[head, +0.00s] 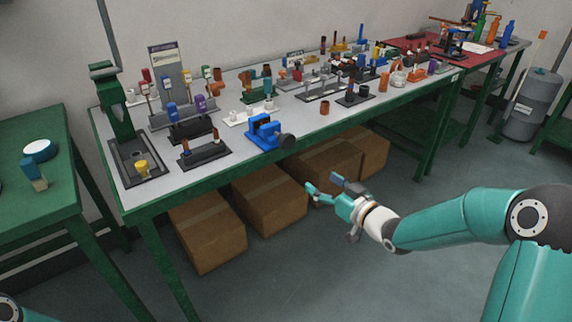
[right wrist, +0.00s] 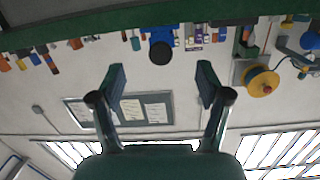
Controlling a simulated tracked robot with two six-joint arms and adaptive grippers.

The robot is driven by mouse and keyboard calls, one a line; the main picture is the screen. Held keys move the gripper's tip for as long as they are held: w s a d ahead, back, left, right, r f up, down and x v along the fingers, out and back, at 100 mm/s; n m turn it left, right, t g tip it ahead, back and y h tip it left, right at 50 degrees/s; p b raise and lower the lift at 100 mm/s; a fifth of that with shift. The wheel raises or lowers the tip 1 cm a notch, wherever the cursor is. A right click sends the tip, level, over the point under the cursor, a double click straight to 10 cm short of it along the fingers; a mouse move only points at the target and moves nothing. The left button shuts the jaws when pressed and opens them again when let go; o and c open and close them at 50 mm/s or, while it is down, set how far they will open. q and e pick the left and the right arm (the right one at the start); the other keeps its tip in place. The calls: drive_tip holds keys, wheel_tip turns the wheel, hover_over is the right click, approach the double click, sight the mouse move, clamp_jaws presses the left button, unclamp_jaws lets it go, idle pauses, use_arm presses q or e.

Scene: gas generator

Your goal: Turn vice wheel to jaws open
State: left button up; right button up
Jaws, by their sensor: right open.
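The blue vice (head: 262,131) stands at the front edge of the long workbench. Its dark round wheel (head: 287,141) faces the front right, by the bench edge. My right gripper (head: 322,184) is open and empty, in front of the bench and lower right of the wheel, apart from it. In the right wrist view, which is upside down, the vice (right wrist: 160,36) and its dark wheel (right wrist: 160,53) show at the top centre, beyond the gap between the open fingers (right wrist: 161,75). The vice's jaw gap is too small to tell. My left gripper is out of view.
The green-framed workbench (head: 215,170) carries several tools and stands behind and beside the vice. A green press (head: 113,105) stands at its left end. Cardboard boxes (head: 268,198) sit underneath. A green table (head: 35,195) is at the left. The floor in front is clear.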

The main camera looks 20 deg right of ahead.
sight(289, 145)
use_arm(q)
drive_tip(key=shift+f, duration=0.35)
use_arm(e)
drive_tip(key=shift+n+t+y, duration=0.4)
drive_tip(key=shift+n+t, duration=0.2)
drive_tip(key=r+x, duration=0.1)
drive_tip(key=x, duration=0.4)
drive_tip(key=r+x, duration=0.1)
drive_tip(key=x, duration=0.5)
drive_tip(key=d+r+x, duration=0.1)
drive_tip(key=x, duration=0.4)
drive_tip(key=shift+w+a, duration=0.15)
drive_tip(key=shift+w, duration=0.25)
drive_tip(key=c, duration=1.1)
drive_tip(key=shift+a, duration=0.2)
drive_tip(key=shift+c, duration=0.4)
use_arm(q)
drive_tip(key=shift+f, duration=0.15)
use_arm(e)
drive_tip(key=shift+d, duration=0.1)
